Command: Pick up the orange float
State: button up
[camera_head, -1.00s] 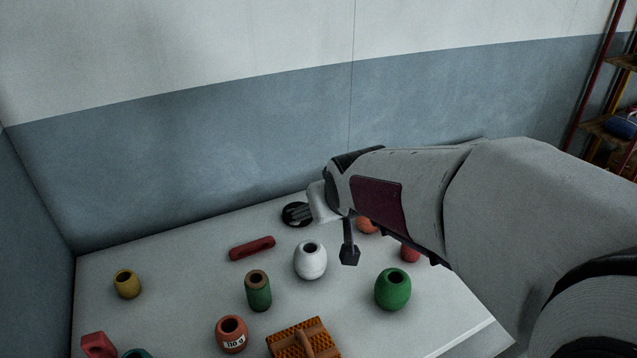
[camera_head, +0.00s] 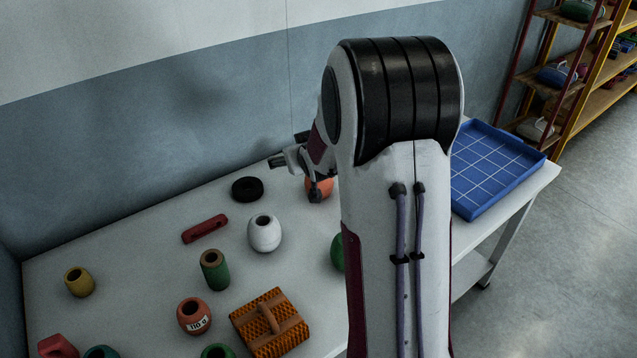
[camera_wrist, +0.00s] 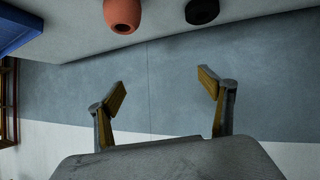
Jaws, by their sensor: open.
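An orange float (camera_head: 320,188) stands at the back of the table, partly hidden behind my gripper and arm. It also shows at the top of the wrist view (camera_wrist: 122,12), cut off by the edge, with a dark hole in its end. A reddish-orange float with a "110 g" label (camera_head: 194,316) stands nearer the front. My gripper (camera_head: 296,178) is at the back of the table, beside the orange float in the head view. In the wrist view my gripper (camera_wrist: 163,88) has its fingers wide apart with nothing between them, only wall behind.
A black ring (camera_head: 247,189), red bar (camera_head: 204,229), white float (camera_head: 264,235), green-brown cylinder (camera_head: 215,272) and orange-brown brush-like block (camera_head: 283,338) lie on the table. A blue tray (camera_head: 533,162) is at the right end. The wall is close behind.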

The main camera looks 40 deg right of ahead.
jog(key=t, duration=0.2)
send_over(323, 184)
jog(key=shift+m+h, duration=0.3)
jog(key=shift+h, duration=0.1)
jog(key=f, duration=1.2)
jog(key=shift+w+d, duration=0.15)
jog(key=shift+w, duration=0.15)
jog(key=shift+f, duration=1.75)
jog(key=shift+f, duration=0.1)
jog(key=shift+f, duration=0.85)
jog(key=shift+w+d+f, duration=0.1)
jog(key=shift+w+f, duration=0.1)
jog(key=shift+f, duration=0.3)
jog(key=shift+w+f, duration=0.2)
jog(key=shift+f, duration=0.25)
jog(key=shift+x, duration=1.05)
jog(key=c, duration=1.3)
